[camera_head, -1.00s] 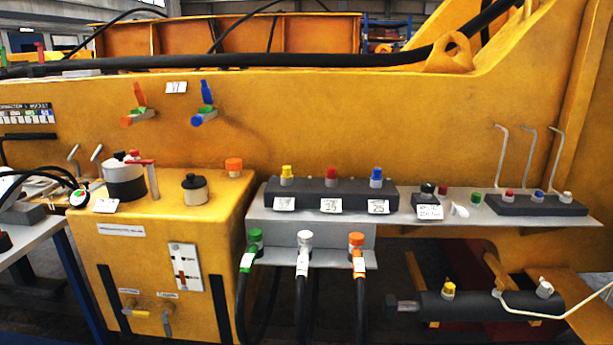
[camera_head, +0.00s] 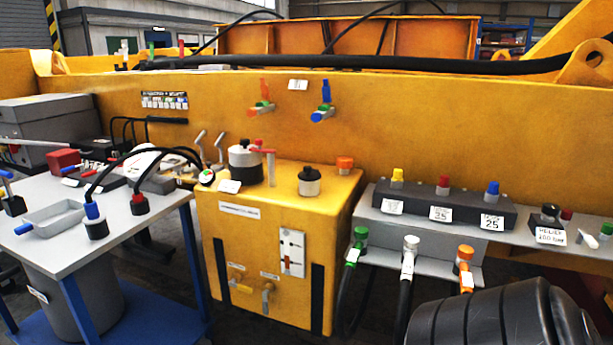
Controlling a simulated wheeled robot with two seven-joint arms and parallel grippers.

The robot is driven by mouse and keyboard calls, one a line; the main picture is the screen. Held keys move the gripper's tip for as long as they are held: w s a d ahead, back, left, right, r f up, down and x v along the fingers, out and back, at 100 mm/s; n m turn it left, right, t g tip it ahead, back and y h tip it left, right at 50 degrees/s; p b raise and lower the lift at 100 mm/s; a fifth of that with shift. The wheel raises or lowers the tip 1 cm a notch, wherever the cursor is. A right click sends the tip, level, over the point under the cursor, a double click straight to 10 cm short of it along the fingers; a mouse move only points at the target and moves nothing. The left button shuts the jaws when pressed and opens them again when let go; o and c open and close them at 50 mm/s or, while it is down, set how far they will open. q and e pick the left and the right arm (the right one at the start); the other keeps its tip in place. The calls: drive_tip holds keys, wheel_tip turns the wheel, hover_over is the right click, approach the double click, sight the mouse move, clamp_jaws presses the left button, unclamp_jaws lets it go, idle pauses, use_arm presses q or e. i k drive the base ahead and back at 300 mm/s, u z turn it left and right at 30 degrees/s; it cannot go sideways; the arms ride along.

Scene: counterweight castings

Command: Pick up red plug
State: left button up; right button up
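Several red-topped pieces show, and I cannot tell which one the task means. A red-topped black plug (camera_head: 138,202) stands on the left table, with a black hose curving up from it. A red plug (camera_head: 443,185) sits in the middle of the dark block on the grey shelf, between a yellow plug (camera_head: 397,178) and a blue plug (camera_head: 492,191). A smaller red cap (camera_head: 566,215) is further right on the shelf. Neither gripper is in view.
The left table (camera_head: 62,255) also holds a blue-topped hose plug (camera_head: 95,221), a grey tray (camera_head: 52,218) and a red box (camera_head: 63,161). A yellow tank (camera_head: 270,225) stands between table and shelf. A dark ribbed object (camera_head: 490,318) covers the lower right corner.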

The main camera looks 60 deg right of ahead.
sight(443, 181)
drive_tip(key=u, duration=1)
drive_tip(key=k, duration=2.6)
drive_tip(key=z, duration=1.55)
